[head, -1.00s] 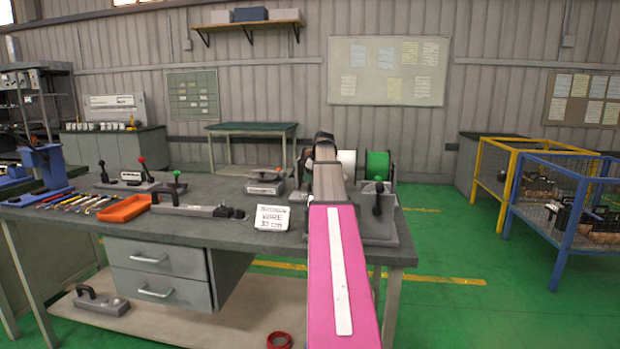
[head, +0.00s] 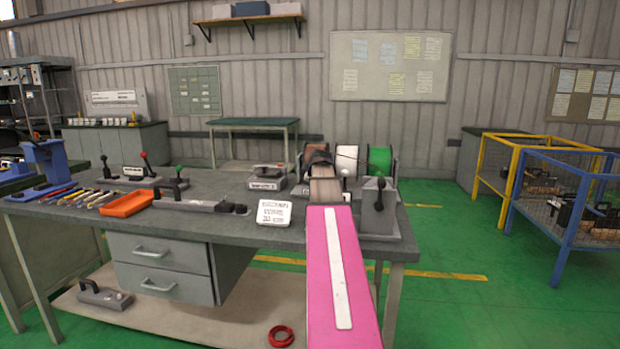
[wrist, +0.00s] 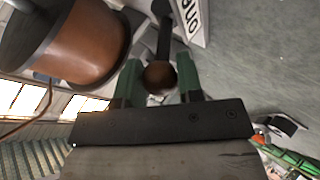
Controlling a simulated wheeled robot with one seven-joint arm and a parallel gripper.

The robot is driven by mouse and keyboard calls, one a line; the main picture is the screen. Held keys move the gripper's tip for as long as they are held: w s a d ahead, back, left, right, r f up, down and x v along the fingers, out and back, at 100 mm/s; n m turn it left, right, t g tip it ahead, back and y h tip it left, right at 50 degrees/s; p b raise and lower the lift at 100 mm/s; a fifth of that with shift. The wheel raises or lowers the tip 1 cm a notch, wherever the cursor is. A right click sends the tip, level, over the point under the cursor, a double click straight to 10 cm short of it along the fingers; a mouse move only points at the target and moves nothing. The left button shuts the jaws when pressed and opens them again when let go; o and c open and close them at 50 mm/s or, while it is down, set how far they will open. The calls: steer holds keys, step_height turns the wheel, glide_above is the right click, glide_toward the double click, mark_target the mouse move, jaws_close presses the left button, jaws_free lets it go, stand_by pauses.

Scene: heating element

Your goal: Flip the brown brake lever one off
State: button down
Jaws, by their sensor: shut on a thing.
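In the wrist view, the brake lever is a dark arm (wrist: 165,38) ending in a round brown knob (wrist: 160,77). My gripper (wrist: 160,84) has its two green fingers on either side of this knob and is shut on it. A white label (wrist: 190,20) with partly visible letters, seemingly "ONE", lies beside the lever. In the head view, my pink arm reaches over the bench and hides the fingers and the brown knob.
A copper-brown spool (wrist: 95,45) is close to my gripper's left in the wrist view. White (head: 346,160) and green (head: 380,161) spools stand at the bench's back right. A black-handled lever (head: 379,192) stands right of my arm. An orange tray (head: 127,204) lies on the left.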

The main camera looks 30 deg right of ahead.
stand_by(0.4)
steer(key=c, duration=1.1)
jaws_free()
steer(key=shift+o, duration=0.2)
steer(key=shift+s, duration=0.1)
steer(key=v, duration=1)
steer(key=shift+s+a, duration=0.15)
steer(key=shift+s, duration=0.2)
